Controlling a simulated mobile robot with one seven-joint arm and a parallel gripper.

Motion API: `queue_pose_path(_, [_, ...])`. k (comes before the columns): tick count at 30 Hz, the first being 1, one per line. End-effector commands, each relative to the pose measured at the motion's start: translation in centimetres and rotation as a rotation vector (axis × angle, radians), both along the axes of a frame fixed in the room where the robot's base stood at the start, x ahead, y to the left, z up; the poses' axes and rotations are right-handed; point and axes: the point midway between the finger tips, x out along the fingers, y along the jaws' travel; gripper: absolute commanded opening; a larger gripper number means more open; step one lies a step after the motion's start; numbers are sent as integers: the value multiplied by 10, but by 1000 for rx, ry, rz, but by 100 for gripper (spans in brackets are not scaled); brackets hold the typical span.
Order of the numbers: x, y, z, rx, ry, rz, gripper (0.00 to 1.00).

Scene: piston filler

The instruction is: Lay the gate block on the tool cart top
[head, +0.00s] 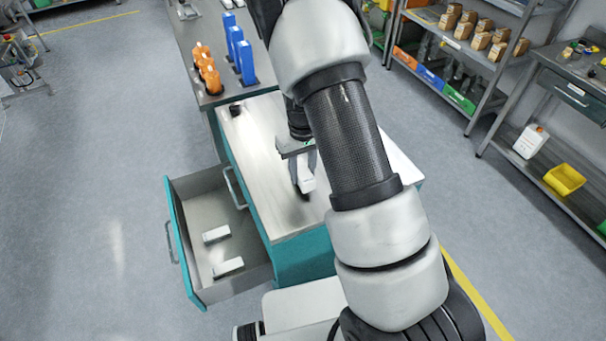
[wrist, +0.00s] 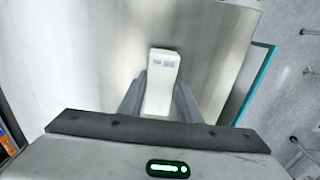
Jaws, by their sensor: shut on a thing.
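The gate block is a small white block (wrist: 162,85) with two grey marks near its far end. It is held between the two fingers of my gripper (wrist: 160,105), which is shut on it. In the head view the block (head: 307,184) shows at the fingertips of my gripper (head: 303,178), over the tool cart top (head: 255,150). The cart top is a pale metal surface on a teal cart. I cannot tell whether the block touches the top. My arm hides much of the cart's right part.
The cart's drawer (head: 188,225) stands open on the left, with two similar white blocks (head: 216,234) inside. A small black item (head: 234,110) sits at the top's far left corner. The left part of the top is clear.

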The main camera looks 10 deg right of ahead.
Motion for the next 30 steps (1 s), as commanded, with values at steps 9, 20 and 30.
queue_pose_path(9, [0, 0, -20, 0, 0, 0, 6])
queue_pose_path(20, [0, 0, -23, 0, 0, 0, 50])
queue_pose_path(30, [0, 0, -16, 0, -1, 1, 50])
